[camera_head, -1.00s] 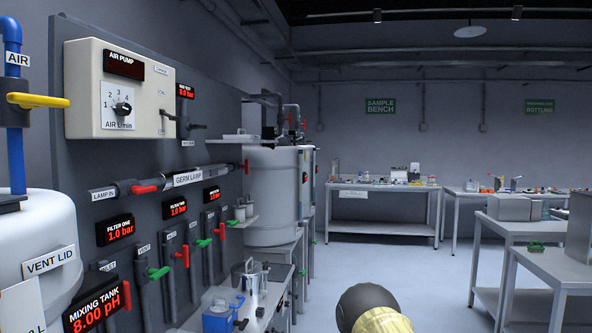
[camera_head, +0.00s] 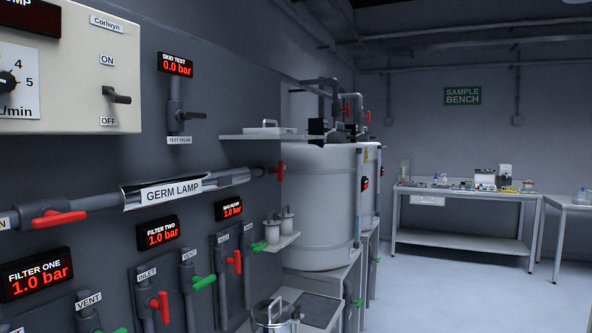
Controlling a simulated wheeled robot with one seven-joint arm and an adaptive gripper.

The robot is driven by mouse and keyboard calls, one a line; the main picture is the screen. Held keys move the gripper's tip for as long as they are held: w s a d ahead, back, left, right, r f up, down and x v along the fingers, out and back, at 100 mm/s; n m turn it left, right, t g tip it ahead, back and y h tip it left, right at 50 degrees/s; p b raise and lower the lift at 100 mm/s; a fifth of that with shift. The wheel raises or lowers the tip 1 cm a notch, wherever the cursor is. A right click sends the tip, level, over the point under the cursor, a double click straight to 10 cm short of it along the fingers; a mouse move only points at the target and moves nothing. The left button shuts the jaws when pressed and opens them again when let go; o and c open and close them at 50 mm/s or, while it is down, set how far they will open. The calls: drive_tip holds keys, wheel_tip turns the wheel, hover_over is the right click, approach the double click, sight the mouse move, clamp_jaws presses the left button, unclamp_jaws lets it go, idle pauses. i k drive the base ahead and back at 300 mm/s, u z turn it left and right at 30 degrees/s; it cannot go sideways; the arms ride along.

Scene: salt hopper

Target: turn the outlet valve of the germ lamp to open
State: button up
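The germ lamp (camera_head: 165,193) is a shiny horizontal tube on the dark wall panel at the left. The outlet valve at its right end has a red handle (camera_head: 281,170), which appears upright, across the pipe. The lamp's inlet valve at the left end has a red handle (camera_head: 60,218) lying roughly along the pipe. My gripper is not in view, so its state and distance from the outlet valve do not show.
A shelf (camera_head: 262,137) juts out above the outlet valve, and a large pale tank (camera_head: 325,215) stands just beyond it. Other red and green valve handles sit below the lamp. A lidded pot (camera_head: 277,312) stands lower down. The floor (camera_head: 450,295) at the right is clear.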

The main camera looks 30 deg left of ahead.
sight(279, 170)
drive_tip(key=u, duration=0.45)
drive_tip(key=i, duration=1.1)
drive_tip(key=u, duration=1.35)
drive_tip(key=k, duration=1)
drive_tip(key=z, duration=0.3)
